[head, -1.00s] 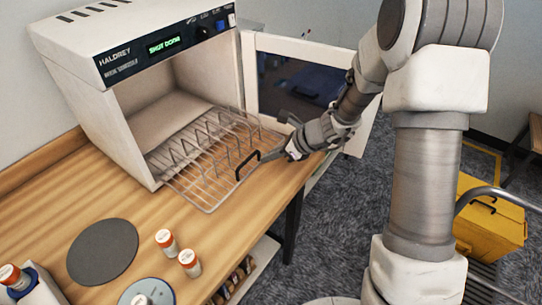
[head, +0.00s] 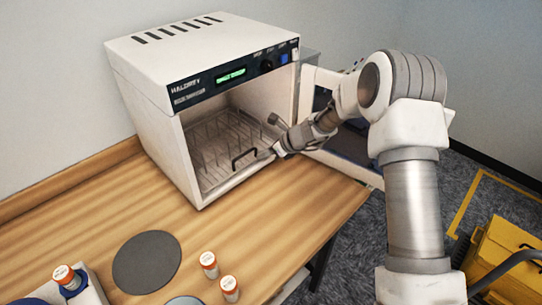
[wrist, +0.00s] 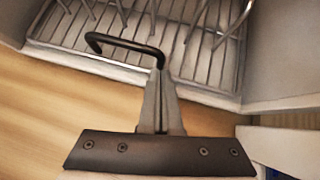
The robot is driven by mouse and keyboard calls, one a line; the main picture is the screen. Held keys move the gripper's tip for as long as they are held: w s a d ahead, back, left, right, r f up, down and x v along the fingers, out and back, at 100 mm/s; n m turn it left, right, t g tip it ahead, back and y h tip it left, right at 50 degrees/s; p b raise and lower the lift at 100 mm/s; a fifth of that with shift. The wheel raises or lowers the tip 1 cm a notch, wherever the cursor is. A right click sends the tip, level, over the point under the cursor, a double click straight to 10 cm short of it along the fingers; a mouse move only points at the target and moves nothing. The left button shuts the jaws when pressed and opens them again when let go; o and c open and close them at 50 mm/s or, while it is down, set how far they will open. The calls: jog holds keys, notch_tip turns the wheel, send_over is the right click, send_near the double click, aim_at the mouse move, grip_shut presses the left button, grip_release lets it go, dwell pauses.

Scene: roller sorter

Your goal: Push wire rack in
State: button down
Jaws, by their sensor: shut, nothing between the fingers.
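The wire rack (head: 213,150) sits inside the white cabinet (head: 150,95), on its floor, with its front edge near the opening. Its black handle (head: 243,157) faces out at the front. My gripper (head: 268,153) is shut and empty, at the right end of the handle. In the wrist view the closed fingertips (wrist: 160,78) meet the right end of the black handle (wrist: 118,42) and appear to touch it. The rack's bars (wrist: 75,30) show behind the handle, past the cabinet's front lip (wrist: 120,70). The rack's rear is hard to make out.
The cabinet door (head: 345,172) stands open at the right, behind my arm. The wooden counter (head: 270,215) is clear in front of the cabinet. A yellow case (head: 505,262) is at the lower right.

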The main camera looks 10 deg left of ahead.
jog(key=shift+w+a, duration=0.35)
jog(key=shift+a, duration=0.05)
jog(key=shift+a+r, duration=0.1)
jog(key=shift+a+r, duration=0.1)
